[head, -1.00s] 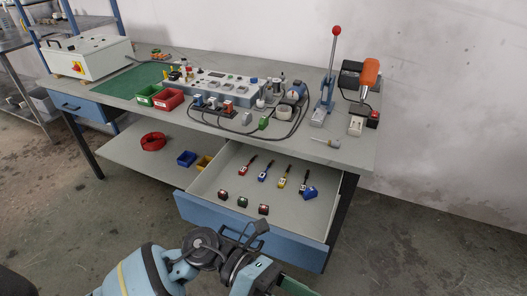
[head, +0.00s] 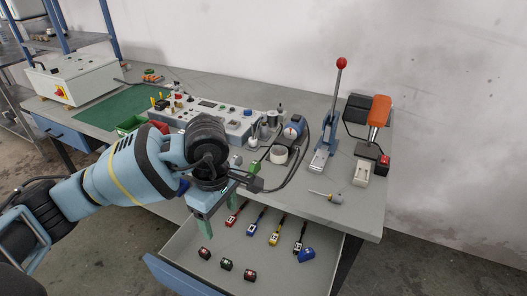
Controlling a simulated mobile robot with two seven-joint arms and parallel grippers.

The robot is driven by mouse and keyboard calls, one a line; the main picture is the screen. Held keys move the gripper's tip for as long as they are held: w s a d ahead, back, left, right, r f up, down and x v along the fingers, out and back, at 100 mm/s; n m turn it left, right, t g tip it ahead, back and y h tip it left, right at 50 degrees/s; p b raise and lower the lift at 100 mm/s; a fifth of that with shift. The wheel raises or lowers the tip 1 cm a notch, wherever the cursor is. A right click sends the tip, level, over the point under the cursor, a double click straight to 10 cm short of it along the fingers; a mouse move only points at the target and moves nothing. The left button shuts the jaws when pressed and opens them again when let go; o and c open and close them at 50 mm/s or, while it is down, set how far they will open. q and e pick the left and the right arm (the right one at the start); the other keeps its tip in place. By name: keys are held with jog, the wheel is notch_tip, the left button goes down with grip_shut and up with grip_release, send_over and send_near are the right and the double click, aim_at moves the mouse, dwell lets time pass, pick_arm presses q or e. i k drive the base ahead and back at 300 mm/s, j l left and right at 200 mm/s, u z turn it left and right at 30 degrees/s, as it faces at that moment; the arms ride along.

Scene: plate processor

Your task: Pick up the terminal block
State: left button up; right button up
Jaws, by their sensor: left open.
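A small green block (head: 254,167), which looks like the terminal block, lies on the grey workbench just behind my left gripper in the head view. Dark cables run close to it. My left gripper (head: 218,212) is open and empty, with its fingers hanging down above the back of the open drawer. It is apart from the green block, on the near side of it. My left forearm and wrist hide part of the bench behind them. My right gripper is not in view.
The open drawer (head: 179,274) holds several coloured tools and small blocks. A lever press (head: 322,158) with a red knob, a screwdriver (head: 328,196) and an orange-handled tool (head: 378,112) stand or lie to the right. A control panel (head: 222,113) lies behind.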

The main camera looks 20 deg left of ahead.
aim_at(255, 167)
jog(key=i, duration=0.85)
